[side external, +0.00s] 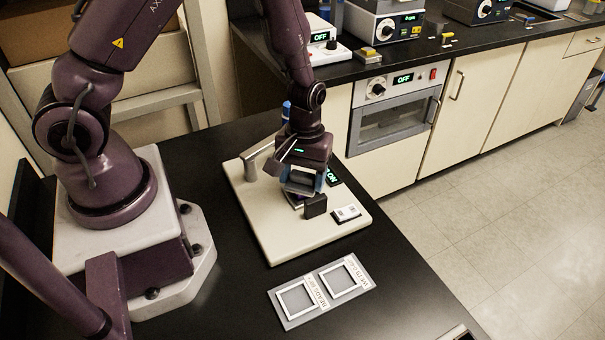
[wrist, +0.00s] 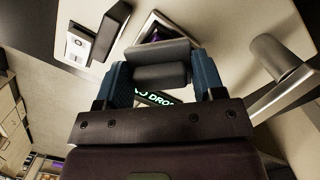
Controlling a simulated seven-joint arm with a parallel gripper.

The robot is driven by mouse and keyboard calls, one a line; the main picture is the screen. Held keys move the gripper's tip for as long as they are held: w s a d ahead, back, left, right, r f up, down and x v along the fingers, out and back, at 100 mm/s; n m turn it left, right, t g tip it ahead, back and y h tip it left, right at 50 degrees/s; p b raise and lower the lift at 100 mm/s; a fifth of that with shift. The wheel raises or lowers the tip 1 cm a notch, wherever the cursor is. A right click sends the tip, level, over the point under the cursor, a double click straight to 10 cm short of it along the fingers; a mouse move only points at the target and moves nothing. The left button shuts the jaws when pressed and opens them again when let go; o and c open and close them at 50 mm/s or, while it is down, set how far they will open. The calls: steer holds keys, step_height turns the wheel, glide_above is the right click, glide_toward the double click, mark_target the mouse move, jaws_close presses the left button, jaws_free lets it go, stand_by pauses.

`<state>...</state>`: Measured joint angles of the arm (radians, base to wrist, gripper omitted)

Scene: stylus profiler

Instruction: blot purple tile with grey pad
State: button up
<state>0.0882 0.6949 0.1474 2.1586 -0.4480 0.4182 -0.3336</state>
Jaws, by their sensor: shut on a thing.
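My gripper (side external: 303,186) is over the cream profiler base (side external: 270,235), pointing down. In the wrist view its blue fingers (wrist: 160,78) are shut on the grey pad (wrist: 162,52), which spans the gap between them. The purple tile (wrist: 168,27) shows just beyond the pad, in a dark square surround on the base. The pad hides part of the tile's near side, and I cannot tell whether the two touch. In the side view my gripper mostly hides the tile.
A dark block (side external: 315,205) and a white switch (side external: 346,214) are on the base beside my gripper. A grey curved arm (side external: 262,154) rises on the other side. A lit display (wrist: 158,99) is partly hidden. A grey two-frame tray (side external: 320,289) lies in front, with clear black bench around it.

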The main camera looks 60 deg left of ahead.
mark_target(303, 174)
steer(key=shift+r, duration=3)
steer(key=shift+s+m, duration=0.1)
steer(key=shift+m, duration=0.2)
steer(key=shift+r+m, duration=0.45)
steer(key=shift+m, duration=0.45)
steer(key=w+r+m+y, duration=0.1)
steer(key=w+r+m, duration=0.3)
steer(key=r+m, duration=0.2)
steer(key=shift+w+r+m, duration=0.3)
steer(key=shift+w+r, duration=0.1)
